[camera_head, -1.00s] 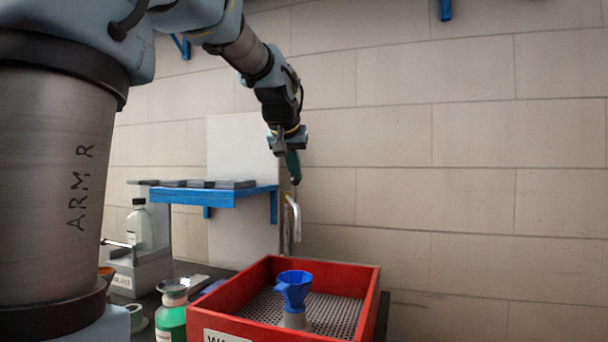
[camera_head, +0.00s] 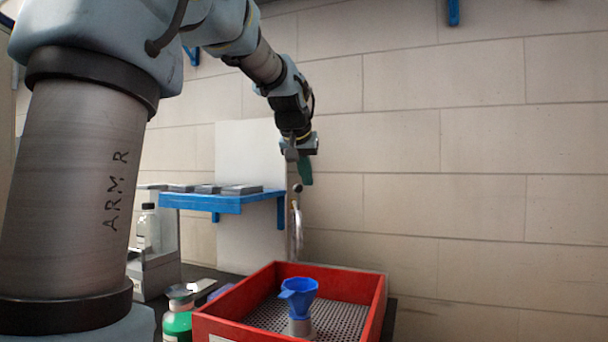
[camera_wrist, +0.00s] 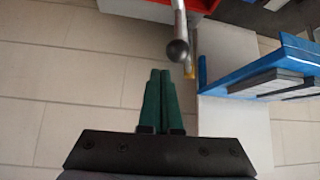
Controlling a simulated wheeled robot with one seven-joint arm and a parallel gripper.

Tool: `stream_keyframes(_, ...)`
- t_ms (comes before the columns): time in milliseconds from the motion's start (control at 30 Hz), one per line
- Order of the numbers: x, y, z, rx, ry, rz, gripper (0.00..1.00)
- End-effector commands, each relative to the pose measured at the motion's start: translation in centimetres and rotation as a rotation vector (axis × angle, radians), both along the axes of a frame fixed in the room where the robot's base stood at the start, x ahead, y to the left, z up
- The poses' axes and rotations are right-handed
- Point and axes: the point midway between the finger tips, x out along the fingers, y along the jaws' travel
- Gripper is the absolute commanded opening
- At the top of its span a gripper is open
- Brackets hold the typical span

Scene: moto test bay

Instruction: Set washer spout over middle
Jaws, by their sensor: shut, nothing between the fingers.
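In the wrist view the ball knob (camera_wrist: 178,50) is just beyond my fingertips, with the pipe running up the picture. A blue funnel (camera_head: 299,294) stands on a grey base in the tray, about mid-width. My gripper (camera_head: 305,172) has green fingers pressed together and empty, above the knob and apart from it. The fingers also show in the wrist view (camera_wrist: 160,74).
A blue wall shelf (camera_head: 225,201) with flat grey pieces is left of the spout. A clear bottle (camera_head: 148,230) and a green bottle (camera_head: 178,318) stand left of the tray. The wall right of my gripper is bare.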

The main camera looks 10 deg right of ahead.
Motion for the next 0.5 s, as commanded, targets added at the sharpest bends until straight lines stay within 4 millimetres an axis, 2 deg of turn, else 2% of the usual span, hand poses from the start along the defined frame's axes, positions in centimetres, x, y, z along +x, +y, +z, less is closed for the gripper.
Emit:
stream_keyframes(33, 0.6, -0.5, 0.7, 0.0, 0.002, -0.001, 0.0)
stream_keyframes(67, 0.6, -0.1, 1.0, -0.002, -0.003, 0.002, 0.0)
stream_keyframes(300, -1.0, 3.4, 4.8, -0.004, -0.006, 0.003, 0.0)
stream_keyframes(500, -1.8, 5.2, 7.0, -0.003, -0.005, 0.001, 0.0)
